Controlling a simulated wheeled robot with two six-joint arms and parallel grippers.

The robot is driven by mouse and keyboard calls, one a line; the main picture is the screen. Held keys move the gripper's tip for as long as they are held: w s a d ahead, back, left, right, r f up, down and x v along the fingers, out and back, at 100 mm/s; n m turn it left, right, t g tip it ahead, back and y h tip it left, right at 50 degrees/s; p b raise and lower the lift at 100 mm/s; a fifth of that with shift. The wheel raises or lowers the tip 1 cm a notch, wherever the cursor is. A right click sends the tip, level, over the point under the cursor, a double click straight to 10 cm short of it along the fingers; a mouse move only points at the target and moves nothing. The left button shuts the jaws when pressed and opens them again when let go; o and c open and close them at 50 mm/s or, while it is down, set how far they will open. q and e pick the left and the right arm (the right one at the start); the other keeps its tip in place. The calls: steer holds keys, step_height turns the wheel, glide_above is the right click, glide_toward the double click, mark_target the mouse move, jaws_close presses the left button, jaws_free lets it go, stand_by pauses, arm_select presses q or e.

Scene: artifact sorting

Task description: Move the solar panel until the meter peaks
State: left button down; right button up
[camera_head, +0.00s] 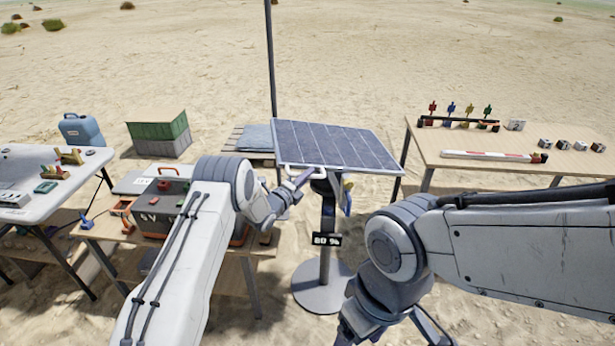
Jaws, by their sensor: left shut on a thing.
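The dark blue solar panel (335,143) sits tilted on a grey stand with a round base (312,289). A white handle bar runs along its near edge. My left gripper (302,177) is shut on the solar panel's handle at the near left edge; the fingertips are small in view. A small black meter display (327,240) with white characters hangs on the stand's post; I cannot read it surely. My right gripper (372,322) is low in front, right of the stand base and apart from the panel. Its fingers are partly cut off by the bottom edge.
A wooden table (475,150) with coloured figures, cubes and a white-red bar stands at right. A wooden bench (105,228) with a toolbox and a white table (65,200) stand at left. A thin pole (271,60) rises behind the panel. Sand lies open beyond.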

stand_by(0.9)
arm_select(q)
steer(key=shift+w+d+r+m+g+b, duration=0.1)
steer(key=shift+d+r+m+g+b, duration=0.15)
steer(key=shift+r+b, duration=0.15)
steer(key=shift+w+d+r+m+g+b, duration=0.15)
steer(key=shift+r+m+b, duration=0.1)
steer(key=shift+r, duration=0.2)
steer(key=shift+s+d+r+y, duration=0.1)
steer(key=shift+r+y, duration=0.2)
steer(key=shift+r, duration=0.05)
steer(key=c, duration=0.8)
jaws_free()
